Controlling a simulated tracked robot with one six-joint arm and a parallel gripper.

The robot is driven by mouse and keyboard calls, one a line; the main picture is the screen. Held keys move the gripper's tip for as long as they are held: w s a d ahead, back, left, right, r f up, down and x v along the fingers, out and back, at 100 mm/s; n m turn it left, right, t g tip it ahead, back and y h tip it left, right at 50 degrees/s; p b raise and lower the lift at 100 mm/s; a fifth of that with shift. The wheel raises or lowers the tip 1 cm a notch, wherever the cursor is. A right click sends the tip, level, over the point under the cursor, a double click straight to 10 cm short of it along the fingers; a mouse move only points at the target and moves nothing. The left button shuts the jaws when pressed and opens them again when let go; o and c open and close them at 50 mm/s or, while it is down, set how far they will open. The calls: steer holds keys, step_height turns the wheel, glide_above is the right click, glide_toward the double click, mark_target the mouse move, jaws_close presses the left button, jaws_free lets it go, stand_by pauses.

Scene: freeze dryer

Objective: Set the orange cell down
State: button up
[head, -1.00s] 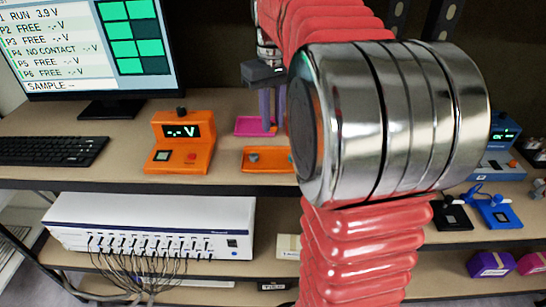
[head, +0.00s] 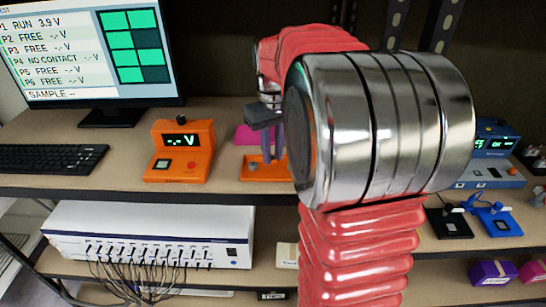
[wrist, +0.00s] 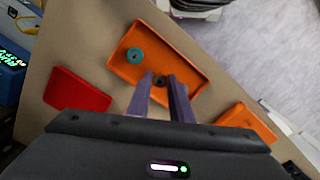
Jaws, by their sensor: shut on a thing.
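My gripper (head: 273,158) points down at the orange tray (head: 245,179) on the bench, its fingertips at the tray. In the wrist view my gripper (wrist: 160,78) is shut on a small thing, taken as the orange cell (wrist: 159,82). It looks dark there, and I cannot make out orange on it. Whether it touches the tray floor is unclear. A teal round cell (wrist: 134,55) lies in the tray beside the fingers. A small grey piece (head: 253,168) shows at the tray's left in the head view. My arm hides the tray's right part there.
An orange meter (head: 181,150) stands left of the tray. Blue devices (head: 490,155) stand at the right. The monitor (head: 90,50) and keyboard (head: 50,158) are at the left. Bench is bare between meter and keyboard.

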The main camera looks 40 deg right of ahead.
mark_target(273, 158)
steer(key=shift+f, duration=1.05)
steer(key=o, duration=0.8)
step_height(273, 158, up, 12)
stand_by(0.5)
